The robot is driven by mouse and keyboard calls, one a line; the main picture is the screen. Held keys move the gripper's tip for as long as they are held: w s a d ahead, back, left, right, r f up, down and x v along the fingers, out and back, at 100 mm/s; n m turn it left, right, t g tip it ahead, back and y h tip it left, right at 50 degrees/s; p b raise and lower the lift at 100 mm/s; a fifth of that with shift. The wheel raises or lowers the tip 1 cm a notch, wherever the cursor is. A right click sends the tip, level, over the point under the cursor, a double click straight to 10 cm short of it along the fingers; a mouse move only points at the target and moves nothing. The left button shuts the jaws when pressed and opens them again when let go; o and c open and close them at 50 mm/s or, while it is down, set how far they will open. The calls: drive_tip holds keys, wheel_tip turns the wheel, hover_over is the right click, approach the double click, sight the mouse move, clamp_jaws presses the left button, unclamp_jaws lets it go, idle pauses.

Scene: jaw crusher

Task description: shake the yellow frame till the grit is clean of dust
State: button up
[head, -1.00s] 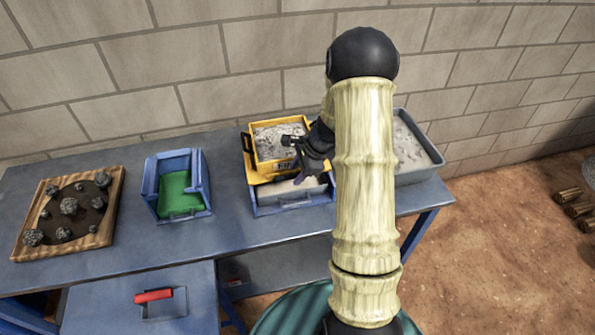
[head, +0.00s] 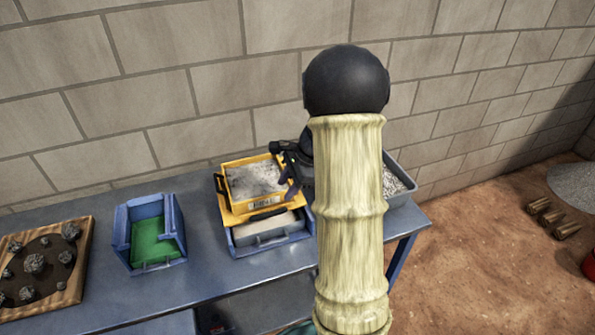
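The yellow frame (head: 235,211) holds a layer of pale grey grit (head: 254,180) and sits over a blue stand with a light grey tray (head: 270,236) of pale dust beneath. A dark handle (head: 218,182) sticks out at the frame's left side. My gripper (head: 287,172) is at the frame's right side, touching or very near it. Its fingertips are small and dark against the frame, so I cannot tell whether they are closed on it. My arm hides the area right of the frame.
A grey bin (head: 408,200) with grit stands right of the frame, partly behind my arm. A blue box (head: 122,237) with a green inside stands to the left. A wooden tray (head: 75,270) with several rocks lies farther left. Bare blue bench (head: 198,205) lies between the boxes.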

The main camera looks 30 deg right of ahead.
drive_tip(key=v, duration=0.6)
drive_tip(key=shift+s+a+f, duration=0.1)
drive_tip(key=s+a+f+n+h, duration=0.1)
drive_tip(key=s+a+n+h, duration=0.1)
drive_tip(key=s+a+n, duration=0.5)
drive_tip(key=s+a+f+n+h, duration=0.2)
drive_tip(key=s+a+n, duration=0.5)
drive_tip(key=n, duration=0.5)
drive_tip(key=shift+s+a+f, duration=0.25)
drive_tip(key=shift+a, duration=0.5)
drive_tip(key=shift+d, duration=0.1)
